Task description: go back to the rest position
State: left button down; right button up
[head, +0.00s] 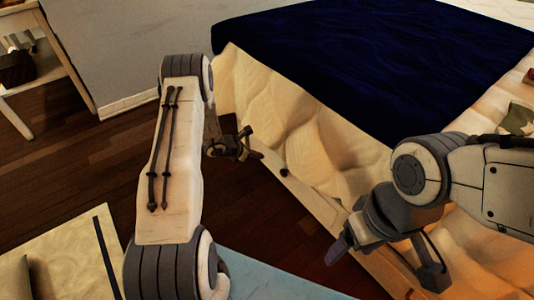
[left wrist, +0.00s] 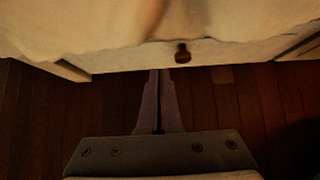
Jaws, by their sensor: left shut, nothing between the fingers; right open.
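My left gripper (head: 250,144) is in the head view left of the bed, over the dark wooden floor. It is shut and empty, and its fingers (left wrist: 158,100) show together in the left wrist view, pointing toward the bed's base. My right gripper (head: 385,262) is at the lower right of the head view, in front of the bed's side. It is open, with its two fingers spread apart and nothing seen between them.
The bed has a cream quilted cover (head: 290,120) and a dark blue blanket (head: 380,50) on top. A drawer knob (left wrist: 183,53) shows on its base. A white table (head: 60,75) stands at the far left. Wooden floor (head: 100,165) is free between.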

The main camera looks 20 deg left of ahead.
pick_arm(q)
jog(key=shift+s+a+r, duration=0.2)
jog(key=shift+s+r, duration=0.15)
jog(key=shift+s, duration=0.05)
jog(key=s+d+r+m+g+h, duration=0.2)
jog(key=d+r+m, duration=0.45)
jog(key=d, duration=0.35)
jog(key=s+d+r+m+g+h, duration=0.1)
jog(key=s+d+r+m+g, duration=0.15)
jog(key=d+r+m, duration=0.45)
jog(key=s+d+r+m+g, duration=0.3)
jog(key=s+d+r+m, duration=0.2)
jog(key=s+d+r, duration=0.4)
jog(key=s+d+r+m+g+y+p, duration=0.1)
jog(key=s+d+r+m+y, duration=0.1)
jog(key=s+m, duration=0.4)
jog(key=s+d+r+m+g+y, duration=0.1)
jog(key=s+d+r+m, duration=0.2)
jog(key=s, duration=0.5)
jog(key=s+a+r+m+t+y, duration=0.2)
jog(key=s+a+r+m+y, duration=0.15)
jog(key=s+a+m, duration=0.5)
notch_tip(320, 180, up, 37)
jog(key=d+m+p, duration=0.1)
jog(key=d+p, duration=0.1)
jog(key=p, duration=3.7)
